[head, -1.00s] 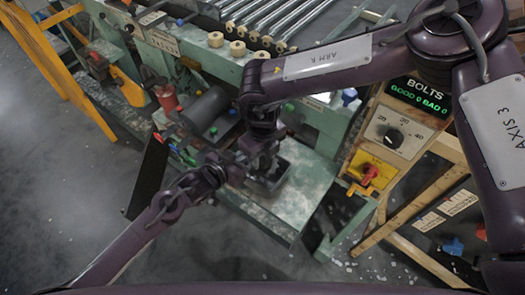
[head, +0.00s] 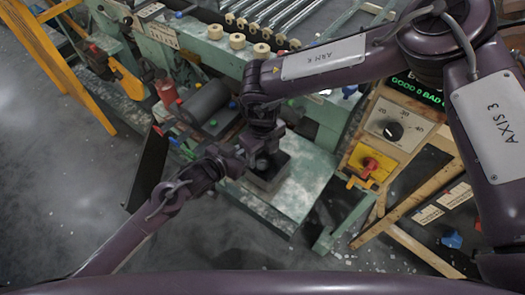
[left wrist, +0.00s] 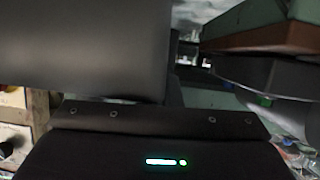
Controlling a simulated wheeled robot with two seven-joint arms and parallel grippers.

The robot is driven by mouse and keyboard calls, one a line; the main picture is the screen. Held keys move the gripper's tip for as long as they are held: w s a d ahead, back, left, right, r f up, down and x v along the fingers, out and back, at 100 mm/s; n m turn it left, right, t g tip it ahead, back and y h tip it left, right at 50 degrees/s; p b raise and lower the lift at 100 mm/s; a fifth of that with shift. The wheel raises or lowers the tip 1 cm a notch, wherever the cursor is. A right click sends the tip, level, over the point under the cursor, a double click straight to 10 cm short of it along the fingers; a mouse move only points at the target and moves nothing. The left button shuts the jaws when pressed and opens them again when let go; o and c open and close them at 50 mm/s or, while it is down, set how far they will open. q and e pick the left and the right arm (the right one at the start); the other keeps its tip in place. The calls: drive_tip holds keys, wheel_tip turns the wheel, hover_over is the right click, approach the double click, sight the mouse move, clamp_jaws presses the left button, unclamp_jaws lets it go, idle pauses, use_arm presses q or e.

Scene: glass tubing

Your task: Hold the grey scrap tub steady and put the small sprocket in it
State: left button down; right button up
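The grey scrap tub (head: 270,184) sits on the pale green machine bed, below my two grippers in the head view. Part of its rim and inside are hidden by them. My right gripper (head: 263,161) points down over the tub; its fingers are too small and dark to read. My left gripper (head: 236,163) comes in from the left, close beside the tub's left side and the right gripper. I cannot tell whether it touches the tub. In the left wrist view, dark blurred surfaces fill most of the picture. I cannot make out the small sprocket in either view.
A dark grey cylinder (head: 205,102) lies left of the tub on the machine. A control panel with a red switch (head: 370,165) stands at the right. The green bed (head: 308,185) is bare right of the tub. Rollers (head: 272,12) run along the back.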

wheel_tip(320, 180, up, 12)
idle(0.6)
use_arm(q)
drive_tip(key=c, duration=1.6)
unclamp_jaws()
drive_tip(key=shift+o, duration=0.2)
drive_tip(key=v, duration=1.2)
